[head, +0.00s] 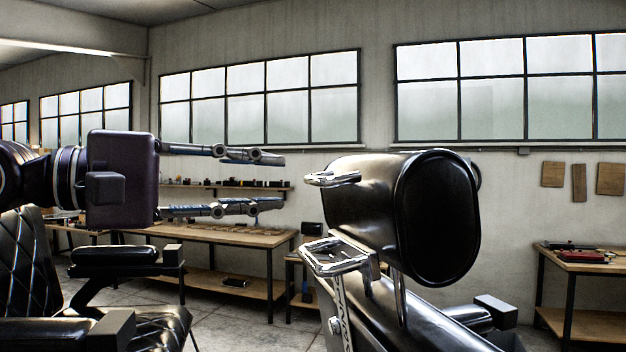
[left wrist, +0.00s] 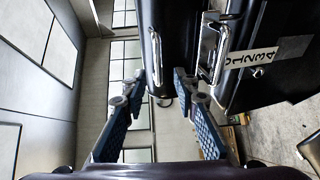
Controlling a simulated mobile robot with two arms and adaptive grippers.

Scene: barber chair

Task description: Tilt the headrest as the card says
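The black padded headrest (head: 375,200) stands at centre right in the head view, on chrome posts above the chair back. A chrome handle (head: 332,179) sticks out from its left side. A chrome frame (head: 335,257) sits below it, with a pale numbered strip (head: 341,318) hanging under it. My left gripper (head: 283,181) is open and empty, left of the headrest, apart from the handle. No separate instruction card is identifiable. My right gripper is out of view.
A second black chair (head: 30,265) stands at the lower left beneath my left arm. Workbenches (head: 215,236) line the back wall, and another bench (head: 585,265) stands at the right. Open air lies between my left fingertips and the headrest handle.

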